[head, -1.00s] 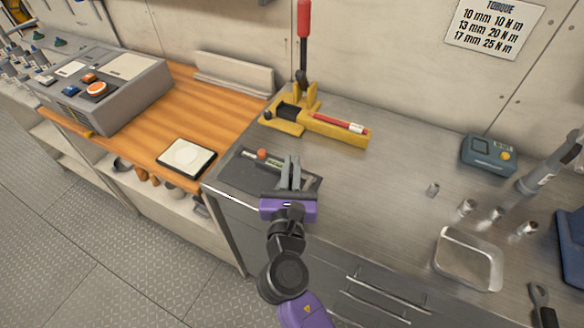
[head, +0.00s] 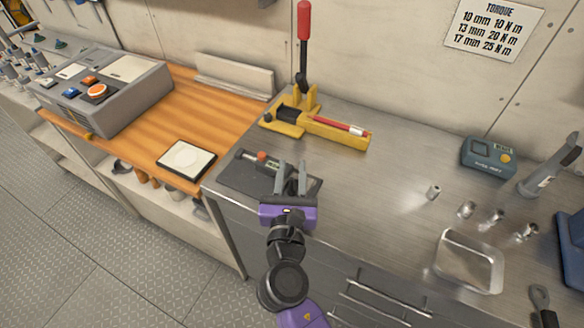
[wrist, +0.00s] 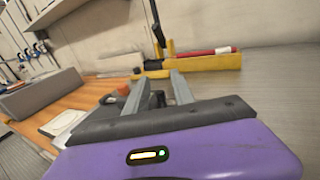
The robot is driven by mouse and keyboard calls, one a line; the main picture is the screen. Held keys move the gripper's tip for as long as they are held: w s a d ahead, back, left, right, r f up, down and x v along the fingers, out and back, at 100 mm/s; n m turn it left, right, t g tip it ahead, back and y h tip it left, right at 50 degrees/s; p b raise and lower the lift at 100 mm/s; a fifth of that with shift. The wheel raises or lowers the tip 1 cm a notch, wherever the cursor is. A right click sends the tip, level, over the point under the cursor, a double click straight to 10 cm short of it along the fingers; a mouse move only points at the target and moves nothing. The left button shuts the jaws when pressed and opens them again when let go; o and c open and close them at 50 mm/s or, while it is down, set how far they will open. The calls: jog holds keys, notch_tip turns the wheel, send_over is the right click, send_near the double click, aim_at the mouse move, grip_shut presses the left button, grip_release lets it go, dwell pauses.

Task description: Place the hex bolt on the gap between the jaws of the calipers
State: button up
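My gripper (head: 291,166) is over the near part of a dark grey mat (head: 236,178) at the left end of the steel bench. Its two grey fingers stand apart; they also show in the wrist view (wrist: 160,79), with nothing clearly held between them. The calipers (head: 272,163) lie on the mat, with a small display and an orange-red part (head: 262,155) beside it. The fingers hide part of the calipers, and I cannot make out the jaw gap. I cannot make out the hex bolt in either view.
A yellow tool with a red-handled lever (head: 335,130) stands behind the mat. A white-topped pad (head: 187,158) lies on the wooden counter at left. Several metal sockets (head: 466,209), a metal tray (head: 468,278) and a teal meter (head: 489,153) are at right. The bench middle is clear.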

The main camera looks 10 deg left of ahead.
jog(key=s, duration=1.1)
jog(key=shift+d+b, duration=0.25)
jog(key=shift+b, duration=0.15)
jog(key=shift+s, duration=0.1)
